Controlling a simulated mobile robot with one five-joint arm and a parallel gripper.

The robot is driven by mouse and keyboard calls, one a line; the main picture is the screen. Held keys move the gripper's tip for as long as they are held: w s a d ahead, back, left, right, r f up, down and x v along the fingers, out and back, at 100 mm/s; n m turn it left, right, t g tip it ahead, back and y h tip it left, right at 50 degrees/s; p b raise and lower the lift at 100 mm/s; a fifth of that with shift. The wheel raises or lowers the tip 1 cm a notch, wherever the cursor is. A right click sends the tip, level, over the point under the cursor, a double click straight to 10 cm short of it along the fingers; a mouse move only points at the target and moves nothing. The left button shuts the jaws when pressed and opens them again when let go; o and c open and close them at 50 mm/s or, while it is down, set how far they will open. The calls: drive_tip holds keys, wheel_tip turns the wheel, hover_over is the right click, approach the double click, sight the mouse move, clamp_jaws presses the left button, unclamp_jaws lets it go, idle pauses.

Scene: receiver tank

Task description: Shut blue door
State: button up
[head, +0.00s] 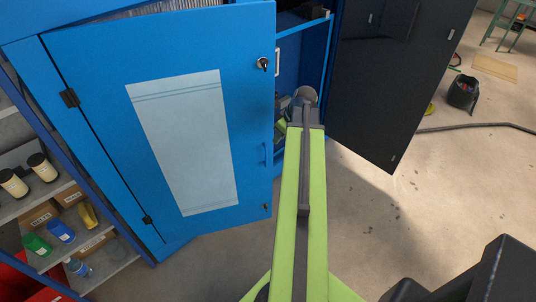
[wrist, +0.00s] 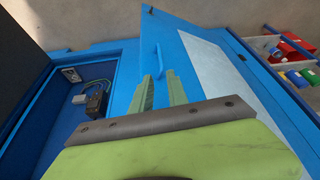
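The blue door (head: 240,110) stands open in the head view, with hinges along its left side and its free edge on the right. A pale sheet covers much of its face. Its small blue handle (head: 267,153) is near the free edge. In the wrist view, the door (wrist: 180,45) and its handle (wrist: 158,56) lie beyond my gripper (wrist: 160,80). My gripper's green fingers are apart with nothing visible between them, and seem short of the handle; contact cannot be told. In the head view my arm hides the fingers.
The blue cabinet's interior (head: 312,65) shows right of the door. A dark open door panel (head: 385,85) stands farther right. Shelves (head: 45,200) with bottles and boxes are at left.

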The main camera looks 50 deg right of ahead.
drive_tip(key=b, duration=1.5)
hover_over(266, 165)
wheel_tip(266, 165, down, 16)
drive_tip(key=shift+w+d+f+b, duration=0.15)
drive_tip(key=shift+d+b, duration=0.1)
drive_tip(key=shift+b, duration=0.3)
clamp_jaws()
